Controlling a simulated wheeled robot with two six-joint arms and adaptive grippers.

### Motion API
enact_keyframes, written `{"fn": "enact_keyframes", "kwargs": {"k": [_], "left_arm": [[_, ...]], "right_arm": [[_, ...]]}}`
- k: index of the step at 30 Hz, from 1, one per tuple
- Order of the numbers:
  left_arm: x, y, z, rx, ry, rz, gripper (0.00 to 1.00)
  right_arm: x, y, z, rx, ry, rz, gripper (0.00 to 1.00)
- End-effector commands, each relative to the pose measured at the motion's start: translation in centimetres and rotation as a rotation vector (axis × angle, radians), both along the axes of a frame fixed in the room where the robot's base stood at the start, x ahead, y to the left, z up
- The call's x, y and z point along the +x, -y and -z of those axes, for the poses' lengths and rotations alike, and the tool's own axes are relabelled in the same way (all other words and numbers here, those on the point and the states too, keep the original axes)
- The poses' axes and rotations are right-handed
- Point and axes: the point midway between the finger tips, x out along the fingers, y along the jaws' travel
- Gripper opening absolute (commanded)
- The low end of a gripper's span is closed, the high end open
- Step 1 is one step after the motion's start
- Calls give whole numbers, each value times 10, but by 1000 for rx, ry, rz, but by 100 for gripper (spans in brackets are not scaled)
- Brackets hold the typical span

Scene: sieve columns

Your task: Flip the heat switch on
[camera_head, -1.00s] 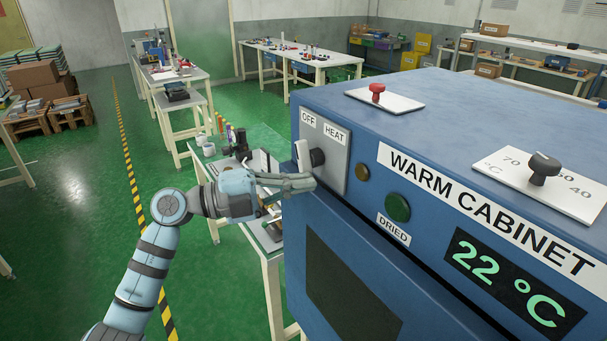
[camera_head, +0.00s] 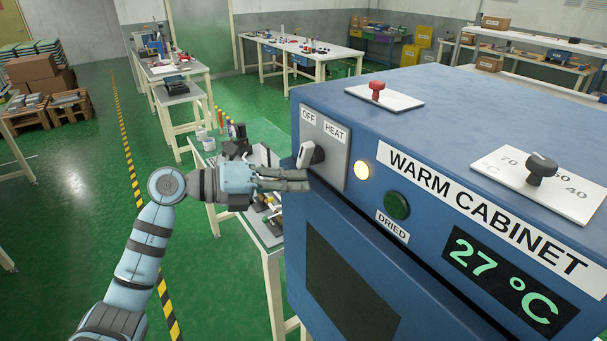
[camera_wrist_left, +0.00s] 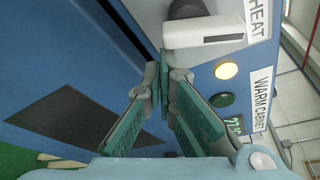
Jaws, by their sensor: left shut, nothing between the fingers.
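The heat switch (camera_head: 310,155) is a white lever on a black knob, on a grey plate (camera_head: 335,165) marked OFF and HEAT on the blue warm cabinet (camera_head: 365,255). The lamp (camera_head: 359,171) beside the plate glows warm white, and the display (camera_head: 510,282) reads 27 °C. My left gripper (camera_head: 306,180) is shut and empty, just below the switch. In the left wrist view its fingertips (camera_wrist_left: 164,65) are close below the white lever (camera_wrist_left: 210,32); whether they touch it I cannot tell. My right gripper is out of view.
A dark green DRIED lamp (camera_head: 397,206) sits right of the glowing lamp. On the cabinet top are a red knob (camera_head: 377,90) and a dark temperature dial (camera_head: 541,168). A cluttered bench (camera_head: 268,232) stands behind my left gripper.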

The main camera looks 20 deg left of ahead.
Motion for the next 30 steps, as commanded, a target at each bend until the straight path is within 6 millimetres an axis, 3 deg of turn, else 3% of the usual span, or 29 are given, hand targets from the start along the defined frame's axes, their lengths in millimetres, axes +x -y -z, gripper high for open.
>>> {"fn": "enact_keyframes", "kwargs": {"k": [11,18,24,30], "left_arm": [[-1,2,2,24,21,0,0],[-19,26,15,24,20,-6,0],[-45,-20,15,35,21,-7,0],[-63,-47,10,30,20,-1,0]], "right_arm": [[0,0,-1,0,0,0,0],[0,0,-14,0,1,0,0],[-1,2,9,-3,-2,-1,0],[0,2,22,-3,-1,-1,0]]}}
